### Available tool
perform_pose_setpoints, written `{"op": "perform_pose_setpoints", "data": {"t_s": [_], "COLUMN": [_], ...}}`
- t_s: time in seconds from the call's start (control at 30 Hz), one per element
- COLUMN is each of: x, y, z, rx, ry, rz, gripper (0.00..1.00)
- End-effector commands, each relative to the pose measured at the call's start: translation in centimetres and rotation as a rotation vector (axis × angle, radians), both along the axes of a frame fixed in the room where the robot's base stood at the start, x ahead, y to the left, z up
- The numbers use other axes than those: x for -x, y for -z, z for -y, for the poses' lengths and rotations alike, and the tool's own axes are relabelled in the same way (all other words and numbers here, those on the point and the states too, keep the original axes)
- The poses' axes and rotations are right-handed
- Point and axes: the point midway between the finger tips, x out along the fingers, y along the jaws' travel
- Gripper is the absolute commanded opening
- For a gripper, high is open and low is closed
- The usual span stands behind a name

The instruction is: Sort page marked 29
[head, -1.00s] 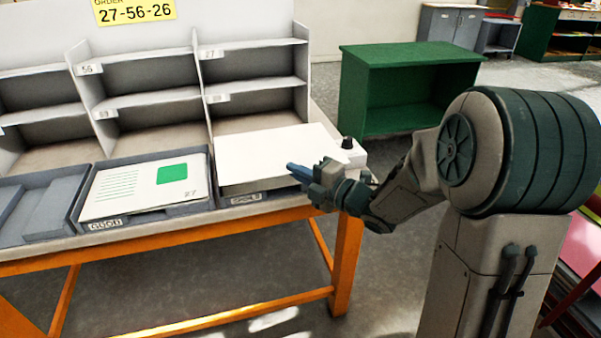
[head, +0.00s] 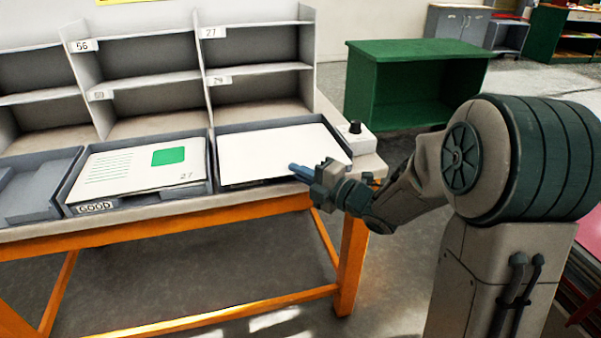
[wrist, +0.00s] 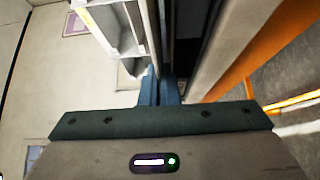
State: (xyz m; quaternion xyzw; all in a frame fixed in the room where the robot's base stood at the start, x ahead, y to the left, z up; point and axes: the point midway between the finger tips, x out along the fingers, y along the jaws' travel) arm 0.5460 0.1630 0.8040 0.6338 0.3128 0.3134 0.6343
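A blank-looking white page (head: 275,152) lies in the right-hand grey tray (head: 326,128); no mark on it is readable. A page with green print and a green square (head: 125,167) lies in the tray labelled GOOD (head: 95,208); its corner number looks like 27 or 21. My gripper (head: 293,169) is at the front right of the right tray, over its front rim. Its blue fingers also show in the wrist view (wrist: 161,91), nearly together, with no page visible between them. Whether they touch the tray rim I cannot tell.
A grey pigeonhole rack (head: 155,75) with number labels, such as 56, stands behind the trays. Another grey tray (head: 35,190) is at the left. A small box with a black knob (head: 354,137) sits right of the trays. A green cabinet (head: 415,90) stands behind.

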Motion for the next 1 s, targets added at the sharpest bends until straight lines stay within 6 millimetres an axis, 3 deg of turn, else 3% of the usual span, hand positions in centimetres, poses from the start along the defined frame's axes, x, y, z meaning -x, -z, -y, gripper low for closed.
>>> {"op": "perform_pose_setpoints", "data": {"t_s": [0.13, 0.17, 0.23, 0.27, 0.67, 1.0], "x": [0.0, 0.0, 0.0, 0.0, 0.5, 4.9], "y": [-0.1, -0.1, -0.1, -0.1, -0.1, -0.2], "z": [0.0, 0.0, 0.0, 0.0, 0.9, 6.7], "rx": [0.000, 0.000, 0.000, 0.000, 0.000, 0.001], "ry": [0.000, 0.000, 0.000, 0.000, 0.003, 0.006], "rz": [0.000, 0.000, 0.000, 0.000, 0.000, -0.001], "gripper": [0.00, 0.05, 0.24, 0.27, 0.27, 0.27]}}
